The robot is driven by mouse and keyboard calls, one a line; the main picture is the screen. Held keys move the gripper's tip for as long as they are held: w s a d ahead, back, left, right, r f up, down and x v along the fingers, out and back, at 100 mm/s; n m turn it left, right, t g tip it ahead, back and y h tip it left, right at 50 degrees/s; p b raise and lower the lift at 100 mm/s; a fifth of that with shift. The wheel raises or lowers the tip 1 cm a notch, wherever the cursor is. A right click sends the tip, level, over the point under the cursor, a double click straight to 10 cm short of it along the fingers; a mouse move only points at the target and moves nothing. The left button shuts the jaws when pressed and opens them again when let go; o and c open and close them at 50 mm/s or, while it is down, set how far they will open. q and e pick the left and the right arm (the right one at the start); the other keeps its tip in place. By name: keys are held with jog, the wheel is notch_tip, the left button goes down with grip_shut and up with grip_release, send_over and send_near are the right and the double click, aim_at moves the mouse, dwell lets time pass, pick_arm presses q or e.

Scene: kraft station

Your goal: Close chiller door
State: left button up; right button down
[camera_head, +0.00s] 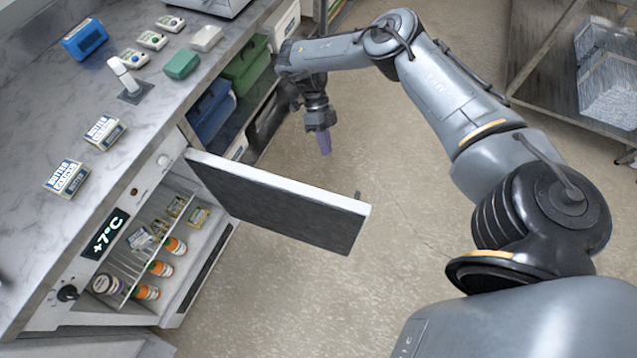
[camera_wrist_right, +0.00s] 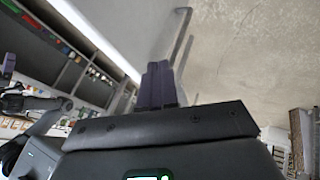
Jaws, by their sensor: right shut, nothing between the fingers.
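The chiller door (camera_head: 275,205) stands wide open in the head view, swung out from the cabinet over the floor. It has a dark inner panel and a white edge. A small dark handle (camera_head: 358,195) shows at its free end. The open chiller (camera_head: 150,255) holds jars and small packs on shelves. My right gripper (camera_head: 324,143) is shut and empty, beyond the door on its outer side, apart from it in the head view. In the right wrist view the closed fingers (camera_wrist_right: 158,85) point toward a grey bar-like handle (camera_wrist_right: 181,38) beside a pale panel. My left gripper is not in view.
The marble counter (camera_head: 40,120) carries two butter packs (camera_head: 85,150), a white tap-like fixture (camera_head: 124,75), a blue box (camera_head: 84,39) and several small containers. Open shelves with blue and green bins (camera_head: 245,63) lie beyond the door. A metal rack (camera_head: 560,60) stands at upper right. Floor before the door is clear.

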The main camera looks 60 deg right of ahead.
jog(key=s+a+f+b, duration=0.4)
jog(key=s+a+f, duration=0.1)
jog(key=a+f, duration=0.2)
jog(key=shift+s+a+f, duration=0.35)
jog(key=shift+a+f, duration=0.05)
jog(key=shift+f, duration=0.1)
dwell(0.4)
